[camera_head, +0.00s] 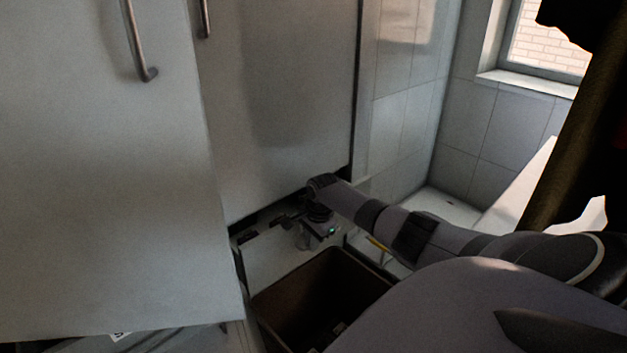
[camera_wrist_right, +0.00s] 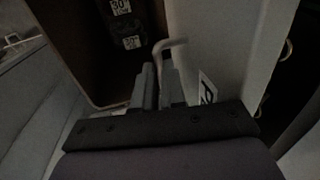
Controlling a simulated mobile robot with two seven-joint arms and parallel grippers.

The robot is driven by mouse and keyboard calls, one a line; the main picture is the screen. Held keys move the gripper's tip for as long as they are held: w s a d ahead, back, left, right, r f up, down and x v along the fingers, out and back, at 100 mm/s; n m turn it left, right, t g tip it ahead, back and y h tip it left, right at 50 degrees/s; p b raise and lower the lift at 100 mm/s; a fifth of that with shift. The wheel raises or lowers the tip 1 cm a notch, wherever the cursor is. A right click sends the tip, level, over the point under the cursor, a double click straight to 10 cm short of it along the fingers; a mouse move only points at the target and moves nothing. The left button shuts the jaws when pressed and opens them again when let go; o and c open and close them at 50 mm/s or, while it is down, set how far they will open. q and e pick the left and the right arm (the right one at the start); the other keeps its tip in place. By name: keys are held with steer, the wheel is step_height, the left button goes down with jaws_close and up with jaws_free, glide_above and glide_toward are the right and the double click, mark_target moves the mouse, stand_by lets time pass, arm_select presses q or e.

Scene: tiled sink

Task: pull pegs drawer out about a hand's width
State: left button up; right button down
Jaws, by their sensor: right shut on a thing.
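My right gripper (camera_head: 305,238) is low in the head view, below the tall cabinet, close to a pale panel (camera_head: 272,258). In the right wrist view its two fingers (camera_wrist_right: 158,84) are closed on a bent metal handle (camera_wrist_right: 172,46). The handle is beside a white panel (camera_wrist_right: 232,50). A white label (camera_wrist_right: 207,88) with a dark letter, like a P, shows partly behind the gripper. I cannot read the rest, so I cannot confirm that this is the pegs drawer. How far the drawer stands out is unclear. My left gripper is not in view.
An open-topped brown box (camera_head: 300,304) is just below my right gripper. The wrist view shows a brown interior (camera_wrist_right: 82,50) with dark items labelled 30 (camera_wrist_right: 120,8). Tall cabinet doors (camera_head: 110,200) fill the left. A window (camera_head: 550,40) is at upper right.

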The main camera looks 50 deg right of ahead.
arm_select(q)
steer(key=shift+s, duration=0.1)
arm_select(e)
steer(key=shift+s, duration=0.1)
steer(key=c, duration=1.2)
jaws_free()
